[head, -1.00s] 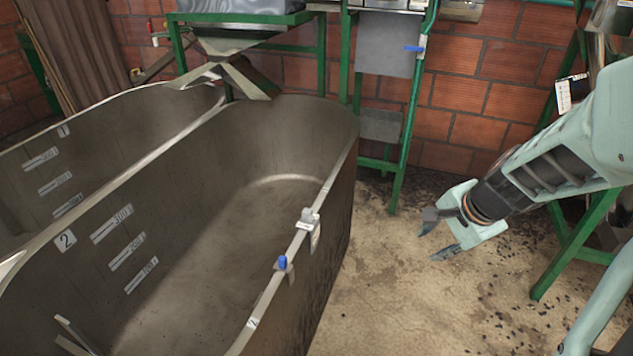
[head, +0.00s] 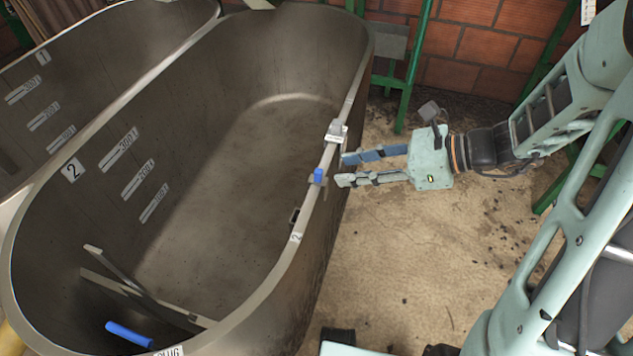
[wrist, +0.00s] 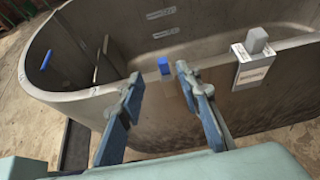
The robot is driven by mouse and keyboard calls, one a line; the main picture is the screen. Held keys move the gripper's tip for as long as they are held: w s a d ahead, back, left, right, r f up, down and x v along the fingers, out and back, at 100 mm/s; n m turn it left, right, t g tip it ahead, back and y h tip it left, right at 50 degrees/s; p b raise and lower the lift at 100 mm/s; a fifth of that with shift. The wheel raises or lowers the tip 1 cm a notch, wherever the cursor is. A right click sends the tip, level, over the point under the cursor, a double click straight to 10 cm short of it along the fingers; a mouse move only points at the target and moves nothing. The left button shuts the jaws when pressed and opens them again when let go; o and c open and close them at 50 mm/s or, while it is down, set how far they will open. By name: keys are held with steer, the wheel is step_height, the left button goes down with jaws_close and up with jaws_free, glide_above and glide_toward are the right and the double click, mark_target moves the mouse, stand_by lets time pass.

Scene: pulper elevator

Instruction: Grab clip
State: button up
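A small blue clip (head: 319,176) sits on the right rim of the tank marked 2 (head: 356,75). It also shows in the wrist view (wrist: 164,65), between and just beyond my fingertips. My gripper (head: 343,169) is open and empty, its two fingers pointing left at the rim close to the clip. In the wrist view my gripper (wrist: 158,75) has a clear gap between its blue-grey fingers. I cannot tell whether a finger touches the rim. The clip's lower part is hard to make out.
A grey device with a white label (head: 336,132) is fixed on the same rim just beyond the clip, right of my fingers in the wrist view (wrist: 254,60). A blue handle (head: 129,334) is inside the tank's near end. Bare floor (head: 400,270) lies right of the tank.

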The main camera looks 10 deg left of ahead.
mark_target(321, 171)
steer(key=x, duration=0.2)
steer(key=b+x, duration=0.1)
steer(key=x, duration=0.2)
steer(key=b+x, duration=0.1)
steer(key=x, duration=0.2)
steer(key=shift+w+f, duration=0.15)
steer(key=shift+w, duration=0.1)
jaws_close()
